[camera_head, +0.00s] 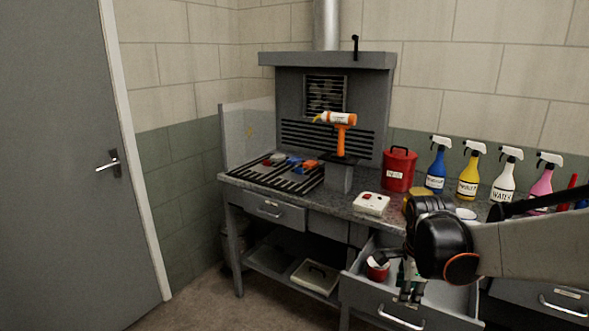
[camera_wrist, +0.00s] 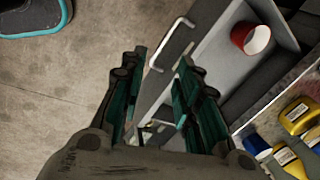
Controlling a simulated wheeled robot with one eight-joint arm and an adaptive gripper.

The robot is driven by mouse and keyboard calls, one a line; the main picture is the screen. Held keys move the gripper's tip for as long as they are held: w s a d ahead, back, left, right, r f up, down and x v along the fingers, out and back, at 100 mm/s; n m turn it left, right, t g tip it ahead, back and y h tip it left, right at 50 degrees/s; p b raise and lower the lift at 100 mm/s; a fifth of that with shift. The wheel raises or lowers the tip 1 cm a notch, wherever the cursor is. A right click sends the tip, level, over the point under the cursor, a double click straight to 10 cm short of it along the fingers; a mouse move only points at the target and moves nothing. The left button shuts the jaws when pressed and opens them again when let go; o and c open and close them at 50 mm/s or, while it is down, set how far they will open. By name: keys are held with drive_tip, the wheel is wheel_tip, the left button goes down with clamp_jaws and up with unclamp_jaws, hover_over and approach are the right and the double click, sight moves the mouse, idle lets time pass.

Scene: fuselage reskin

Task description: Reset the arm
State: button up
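My gripper (camera_head: 410,285) points down at the open drawer (camera_head: 362,294) of the workbench, at the lower right of the head view. In the wrist view my gripper (camera_wrist: 161,68) has its two green-lined fingers apart, with nothing held between them. The drawer front and its metal handle (camera_wrist: 181,24) show below the fingers. My dark wrist and pale arm come in from the right in the head view and hide part of the drawer and bench top.
A red cup (camera_head: 378,271) sits in the drawer. Spray bottles (camera_head: 468,176), a red canister (camera_head: 398,169) and a white box (camera_head: 371,204) stand on the bench (camera_head: 270,192). An orange tool (camera_head: 342,131) stands upright behind. Floor is clear before the grey door (camera_head: 70,150).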

drive_tip(key=s+a+r+n+t, duration=0.2)
drive_tip(key=s+a+r+n, duration=0.1)
drive_tip(key=s+n, duration=0.6)
drive_tip(key=s+a+r+n+t+y, duration=0.1)
drive_tip(key=s+a+r+n, duration=0.3)
drive_tip(key=s+n, duration=0.5)
drive_tip(key=a+n+t, duration=0.1)
drive_tip(key=n, duration=0.1)
drive_tip(key=shift+a+n+t, duration=0.3)
drive_tip(key=shift+n, duration=0.1)
